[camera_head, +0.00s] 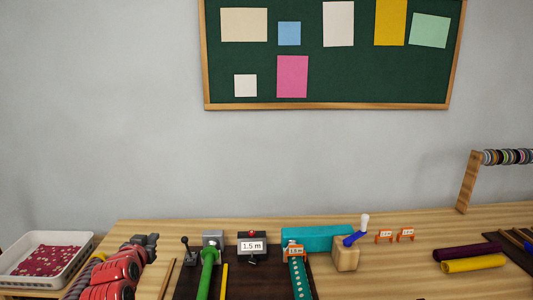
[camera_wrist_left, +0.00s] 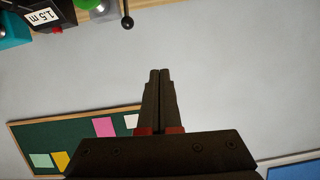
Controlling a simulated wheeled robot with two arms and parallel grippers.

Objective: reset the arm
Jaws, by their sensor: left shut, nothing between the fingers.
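My left arm, red and grey, comes in at the lower left of the head view. Its gripper (camera_head: 148,240) is at the left part of the wooden table (camera_head: 400,262), left of a dark mat. In the left wrist view the gripper (camera_wrist_left: 160,74) is shut, its two dark fingers together with nothing between them. It points toward the grey wall and the table edge, apart from any object. My right gripper is not in view.
A white tray (camera_head: 18,277) with dark red pieces is at far left. A black device marked 1.5 m (camera_head: 252,258), a green strip (camera_head: 207,272), a teal block (camera_head: 310,236) and a wooden block (camera_head: 346,258) stand mid-table. Purple (camera_head: 464,253) and yellow (camera_head: 474,264) rolls lie right.

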